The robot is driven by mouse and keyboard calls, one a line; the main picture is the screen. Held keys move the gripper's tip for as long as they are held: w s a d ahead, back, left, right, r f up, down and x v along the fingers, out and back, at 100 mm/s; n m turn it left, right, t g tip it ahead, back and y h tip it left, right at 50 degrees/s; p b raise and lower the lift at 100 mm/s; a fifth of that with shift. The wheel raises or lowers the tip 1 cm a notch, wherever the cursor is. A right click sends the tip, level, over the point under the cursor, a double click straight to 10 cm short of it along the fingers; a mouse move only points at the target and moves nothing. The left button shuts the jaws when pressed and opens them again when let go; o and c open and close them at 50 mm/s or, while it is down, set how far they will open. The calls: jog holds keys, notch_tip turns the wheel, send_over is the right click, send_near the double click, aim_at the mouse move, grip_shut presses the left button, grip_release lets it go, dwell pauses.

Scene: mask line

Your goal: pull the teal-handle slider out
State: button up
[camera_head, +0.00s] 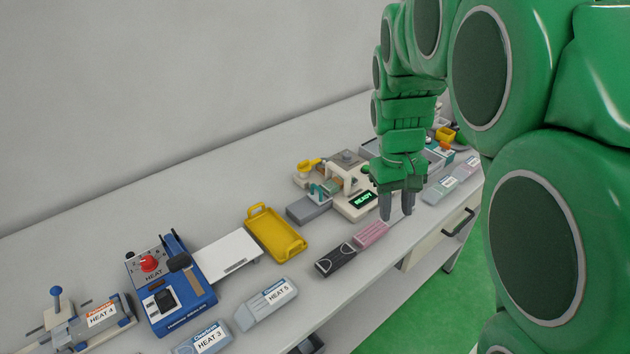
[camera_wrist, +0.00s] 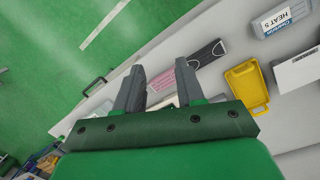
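A small teal handle (camera_head: 318,190) shows on a grey block (camera_head: 308,209), at the left side of a beige machine with a lit green display (camera_head: 362,200). Whether this teal part is the slider's handle I cannot tell for sure. My gripper (camera_head: 397,212) points down just right of the display, above the front part of the bench. Its two fingers are apart with nothing between them; they also show apart in the wrist view (camera_wrist: 158,84). The gripper and arm hide part of the machine's right side. The teal handle is not clear in the wrist view.
A pink pack (camera_head: 370,234) and a black pack (camera_head: 336,261) lie along the bench front. A yellow tray (camera_head: 275,235), a white plate (camera_head: 228,254) and a blue heat machine (camera_head: 168,285) stand to the left. Labelled cartridges (camera_head: 266,302) lie near the front edge. A drawer handle (camera_head: 459,223) juts out below.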

jog(key=w+a+f+n+t, duration=0.1)
jog(key=w+a+f, duration=0.1)
jog(key=w+a, duration=0.35)
jog(key=w+a+f+n, duration=0.1)
jog(key=w+a+n, duration=0.15)
jog(key=w, duration=0.65)
jog(key=n+t, duration=0.1)
jog(key=n, duration=0.1)
send_near(315, 186)
jog(key=shift+w+d+f, duration=0.1)
jog(key=shift+d+f, duration=0.1)
jog(key=shift+f, duration=1.15)
jog(key=shift+w+d+f, duration=0.15)
jog(key=shift+d+f, duration=0.05)
jog(key=shift+f, duration=1.15)
jog(key=shift+w+d+f, duration=0.1)
jog(key=shift+d+f, duration=0.1)
jog(key=shift+f, duration=1.2)
grip_shut()
